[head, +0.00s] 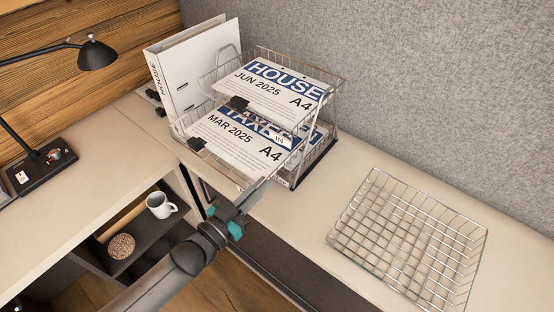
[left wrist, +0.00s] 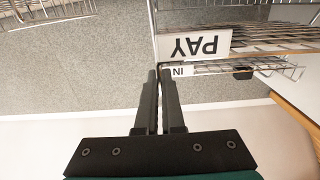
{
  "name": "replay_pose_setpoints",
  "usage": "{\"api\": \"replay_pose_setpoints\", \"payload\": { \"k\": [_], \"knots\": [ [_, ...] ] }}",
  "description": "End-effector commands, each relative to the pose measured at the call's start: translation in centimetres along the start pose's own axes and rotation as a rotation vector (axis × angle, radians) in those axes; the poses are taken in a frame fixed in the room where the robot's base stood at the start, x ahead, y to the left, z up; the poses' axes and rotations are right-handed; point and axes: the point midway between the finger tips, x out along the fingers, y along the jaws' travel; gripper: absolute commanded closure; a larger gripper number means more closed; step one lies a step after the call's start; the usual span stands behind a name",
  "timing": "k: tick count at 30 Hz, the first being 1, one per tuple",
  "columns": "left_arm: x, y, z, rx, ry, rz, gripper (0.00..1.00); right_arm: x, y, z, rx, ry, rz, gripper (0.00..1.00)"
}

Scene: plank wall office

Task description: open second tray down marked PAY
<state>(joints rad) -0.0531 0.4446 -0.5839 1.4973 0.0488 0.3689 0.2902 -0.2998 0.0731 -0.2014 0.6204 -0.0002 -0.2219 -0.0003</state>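A wire tray stack stands on the desk against the grey panel. The second tray down (head: 205,163) holds TAXES papers and sticks out forward of the top one. My right gripper is out of view.
An empty wire tray (head: 405,240) lies on the desk at right. A white binder (head: 185,65) stands behind the stack. A black lamp (head: 96,54) is at left. A mug (head: 160,205) sits on a shelf below. The desk between stack and empty tray is clear.

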Motion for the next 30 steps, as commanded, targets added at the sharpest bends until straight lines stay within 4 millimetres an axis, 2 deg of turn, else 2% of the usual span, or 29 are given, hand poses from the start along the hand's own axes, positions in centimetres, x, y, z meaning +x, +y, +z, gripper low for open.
{"api": "replay_pose_setpoints", "payload": {
  "k": [1, 6, 12, 18, 28, 30],
  "knots": [
    [-1.3, 0.1, -0.1, -0.002, -0.007, 0.0, 1.0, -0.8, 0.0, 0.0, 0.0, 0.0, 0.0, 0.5],
    [-4.3, 0.1, -0.1, 0.0, -0.004, 0.001, 1.0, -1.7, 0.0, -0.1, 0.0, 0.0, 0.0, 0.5],
    [-6.5, 0.0, 0.0, 0.0, -0.002, 0.0, 1.0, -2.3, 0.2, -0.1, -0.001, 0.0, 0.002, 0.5],
    [-7.2, 0.1, 0.1, 0.0, -0.001, 0.001, 1.0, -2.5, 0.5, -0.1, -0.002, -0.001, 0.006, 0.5],
    [-7.2, 0.1, 0.1, 0.0, -0.001, 0.001, 1.0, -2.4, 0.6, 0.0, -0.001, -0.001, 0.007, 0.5],
    [-7.2, 0.1, 0.1, 0.0, -0.001, 0.001, 0.87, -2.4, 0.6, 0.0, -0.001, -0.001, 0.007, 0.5]
  ]
}}
